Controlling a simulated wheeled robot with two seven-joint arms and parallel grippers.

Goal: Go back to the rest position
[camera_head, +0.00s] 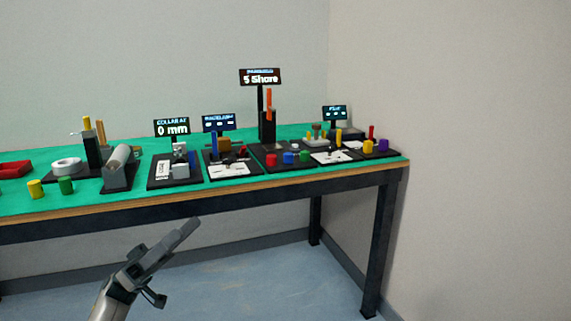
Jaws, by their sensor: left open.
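My left gripper (170,247) is in the lower left of the head view, in front of the table and below the level of its top. Its jaws are open, and I see nothing between them. It is apart from the table and from everything on it. My right gripper is out of view. The table (280,184) has a green top, a wooden front edge and dark legs.
A wall (470,150) stands at right. Blue floor (260,280) is clear before the table.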

